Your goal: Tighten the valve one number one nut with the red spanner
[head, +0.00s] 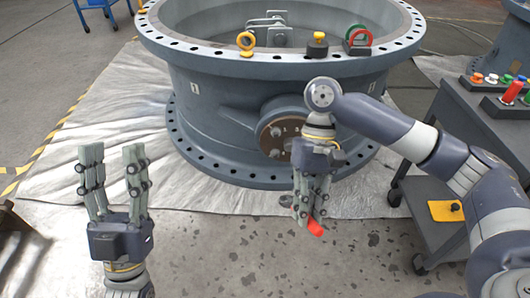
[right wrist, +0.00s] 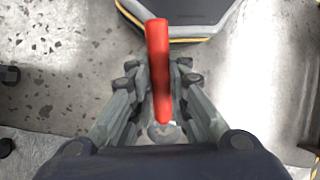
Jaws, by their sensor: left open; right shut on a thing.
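The large grey valve (head: 215,120) stands upright on silver sheeting, with a "1" label on its side. Its round brown cover plate (head: 268,132) faces me, with small nuts and numbers on it. My right arm hides part of that plate, and I cannot make out the number one nut. My right gripper (head: 308,212) points down in front of the valve, shut on the red spanner (head: 316,228). In the right wrist view the spanner's red handle (right wrist: 158,65) sticks out from between the fingers, clear of the valve. My left gripper (head: 112,152) is open, empty and pointing up at the left.
A yellow ring (head: 246,42), a yellow-and-black piece (head: 318,44) and red and green rings (head: 357,40) sit on the valve's top flange. A grey trolley (head: 470,125) with coloured items stands at the right. A blue cart (head: 98,4) is far left. The front floor is clear.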

